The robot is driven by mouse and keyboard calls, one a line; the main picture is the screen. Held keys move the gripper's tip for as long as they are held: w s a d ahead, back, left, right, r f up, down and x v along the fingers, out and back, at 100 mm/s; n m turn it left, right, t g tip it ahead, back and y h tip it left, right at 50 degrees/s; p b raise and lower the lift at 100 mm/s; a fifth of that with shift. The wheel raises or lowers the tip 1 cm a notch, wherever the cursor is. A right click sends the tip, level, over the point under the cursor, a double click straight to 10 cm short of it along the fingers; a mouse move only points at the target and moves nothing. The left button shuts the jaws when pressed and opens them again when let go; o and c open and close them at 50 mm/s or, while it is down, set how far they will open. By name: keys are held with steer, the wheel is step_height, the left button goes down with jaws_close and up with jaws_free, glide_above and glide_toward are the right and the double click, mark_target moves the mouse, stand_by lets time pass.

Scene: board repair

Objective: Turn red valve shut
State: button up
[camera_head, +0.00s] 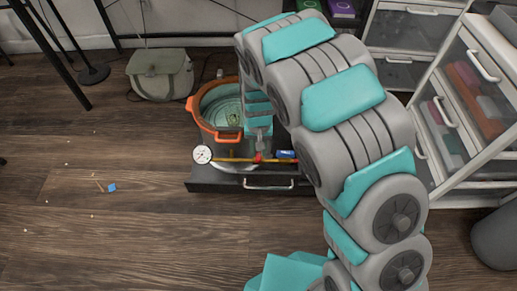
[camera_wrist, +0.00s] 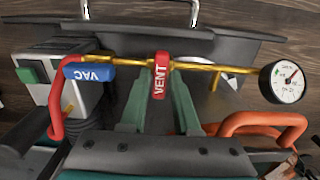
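The red valve handle (camera_wrist: 160,75), marked VENT, sits on a brass pipe (camera_wrist: 215,67) and lies across it in the wrist view. In the head view the red valve (camera_head: 259,157) is small, just below my gripper (camera_head: 259,146). In the wrist view my gripper (camera_wrist: 160,98) has its two green fingers apart, one on each side of the red handle's near end. Gaps seem to show between fingers and handle; contact is unclear. A blue handle (camera_wrist: 90,72) marked VAC lies along the pipe to the left.
A round gauge (camera_wrist: 283,82) ends the pipe at right. An orange-rimmed pot (camera_head: 203,127) stands beside the pipe on a dark drawer unit (camera_head: 225,181). A bag (camera_head: 160,73) is behind it, and a drawer cabinet (camera_head: 470,110) stands at right. The left floor is mostly clear.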

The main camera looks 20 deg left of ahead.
steer(key=o, duration=0.3)
steer(key=shift+r, duration=0.15)
step_height(320, 180, up, 7)
steer(key=shift+w+r, duration=0.1)
steer(key=shift+r, duration=0.15)
stand_by(0.6)
